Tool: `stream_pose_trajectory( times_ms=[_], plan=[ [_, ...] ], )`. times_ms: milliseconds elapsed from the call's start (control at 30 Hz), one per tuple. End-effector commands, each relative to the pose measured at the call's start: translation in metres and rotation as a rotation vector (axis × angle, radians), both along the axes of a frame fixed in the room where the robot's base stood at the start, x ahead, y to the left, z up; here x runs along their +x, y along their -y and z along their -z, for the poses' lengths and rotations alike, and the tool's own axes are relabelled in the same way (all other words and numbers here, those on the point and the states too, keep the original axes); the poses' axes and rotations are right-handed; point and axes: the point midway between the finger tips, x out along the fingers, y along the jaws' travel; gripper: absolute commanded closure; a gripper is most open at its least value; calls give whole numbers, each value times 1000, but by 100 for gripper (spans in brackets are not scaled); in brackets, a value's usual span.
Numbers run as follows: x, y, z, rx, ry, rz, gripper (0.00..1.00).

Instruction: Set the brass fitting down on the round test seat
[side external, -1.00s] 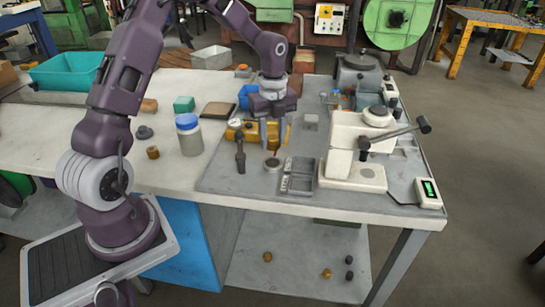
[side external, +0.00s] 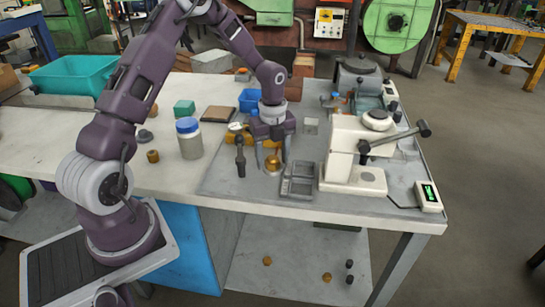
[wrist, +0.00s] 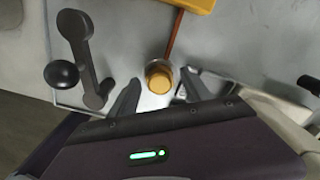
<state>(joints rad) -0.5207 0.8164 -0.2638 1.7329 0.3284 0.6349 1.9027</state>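The brass fitting (side external: 273,163) stands at the round test seat, between my gripper's fingers. From above, in the wrist view, the fitting (wrist: 159,79) shows as a round gold top inside the grey ring of the round test seat (wrist: 151,90). My gripper (side external: 272,157) is low over the seat, pointing down. In the wrist view its two fingers (wrist: 159,82) are spread, with a gap on each side of the fitting. The fitting and fingers hide most of the seat in the side view.
A dark lever (side external: 240,158) stands close left of the seat. A grey compartment tray (side external: 298,180) lies close right, with the cream press (side external: 352,150) beyond. An orange-yellow block (side external: 240,136) lies behind my gripper. The bench in front is clear.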

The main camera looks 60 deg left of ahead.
Motion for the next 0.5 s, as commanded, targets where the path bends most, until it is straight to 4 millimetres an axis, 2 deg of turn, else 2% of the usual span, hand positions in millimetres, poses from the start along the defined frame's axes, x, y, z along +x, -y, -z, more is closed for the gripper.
stream_pose_trajectory(
  times_ms=[167, 500],
  plan=[
    [1, 0, -10, 1, 4, -1, 43],
    [0, -1, -97, 2, 4, -1, 43]
  ],
)
